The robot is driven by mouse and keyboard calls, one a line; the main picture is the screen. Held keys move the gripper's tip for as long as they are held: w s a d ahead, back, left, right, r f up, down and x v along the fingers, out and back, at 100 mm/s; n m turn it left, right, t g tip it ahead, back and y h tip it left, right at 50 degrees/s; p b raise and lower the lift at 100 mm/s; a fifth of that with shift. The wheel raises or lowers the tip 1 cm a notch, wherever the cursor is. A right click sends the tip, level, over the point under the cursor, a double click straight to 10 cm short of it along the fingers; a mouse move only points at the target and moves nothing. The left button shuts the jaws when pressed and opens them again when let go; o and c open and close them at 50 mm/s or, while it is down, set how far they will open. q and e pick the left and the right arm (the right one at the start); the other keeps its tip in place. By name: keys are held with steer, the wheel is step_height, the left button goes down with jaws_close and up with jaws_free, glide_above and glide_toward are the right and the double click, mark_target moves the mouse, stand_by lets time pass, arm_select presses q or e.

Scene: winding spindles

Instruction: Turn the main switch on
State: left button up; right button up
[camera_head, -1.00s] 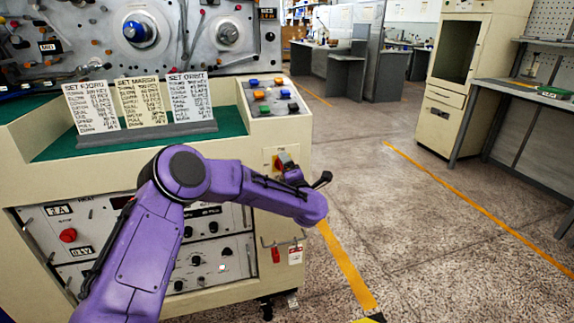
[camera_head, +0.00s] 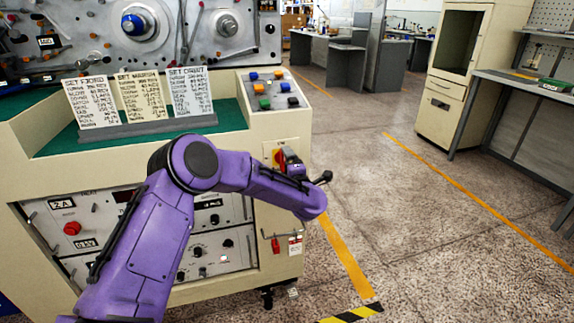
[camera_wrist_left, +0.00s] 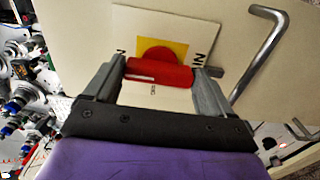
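The main switch (camera_head: 277,157) is a red handle on a yellow plate at the right end of the cream machine's front panel. My left arm reaches across to it from the left. My left gripper (camera_head: 290,160) is at the switch, partly hidden by the wrist. In the left wrist view, the red switch handle (camera_wrist_left: 160,72) lies between the two fingers of the left gripper (camera_wrist_left: 158,76), and its ends meet them. A yellow patch and partly hidden lettering show behind the handle. My right gripper is not in view.
The cream machine's panel carries a bent metal handle (camera_wrist_left: 262,55) close to my left gripper. A button box (camera_head: 272,91) and a stand of printed cards (camera_head: 140,130) are on top. Open floor (camera_head: 420,230) lies to the right.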

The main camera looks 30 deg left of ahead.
arm_select(q)
steer(key=shift+o, duration=1)
steer(key=v, duration=1)
steer(key=shift+s+d, duration=0.2)
steer(key=shift+s, duration=0.05)
steer(key=shift+f, duration=0.1)
